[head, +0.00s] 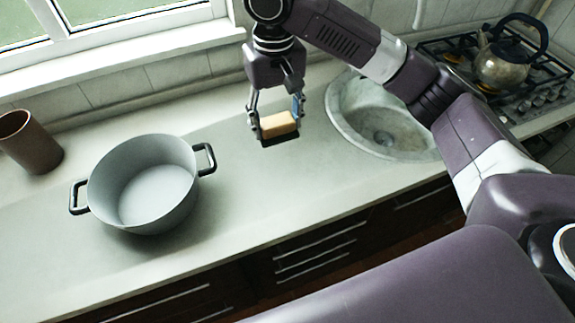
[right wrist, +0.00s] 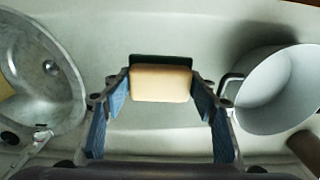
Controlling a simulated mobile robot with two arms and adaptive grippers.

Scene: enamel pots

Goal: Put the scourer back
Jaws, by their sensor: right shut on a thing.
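The scourer (head: 279,124) is a small block with a pale orange-tan body and a dark layer on its lower side. My right gripper (head: 276,119) points down and is shut on it, with one finger at each end. In the right wrist view the scourer (right wrist: 160,83) sits between the blue-padded fingertips (right wrist: 161,95), its dark layer showing along the far edge. It is over the worktop between the pot and the sink; I cannot tell whether it touches the surface. My left gripper is not in view.
A grey two-handled pot (head: 150,185) stands left of the scourer, with a brown cup (head: 30,142) beyond it. A round stone sink (head: 350,120) is close on the right. A kettle (head: 500,62) stands on the hob. The worktop (head: 245,200) in front is clear.

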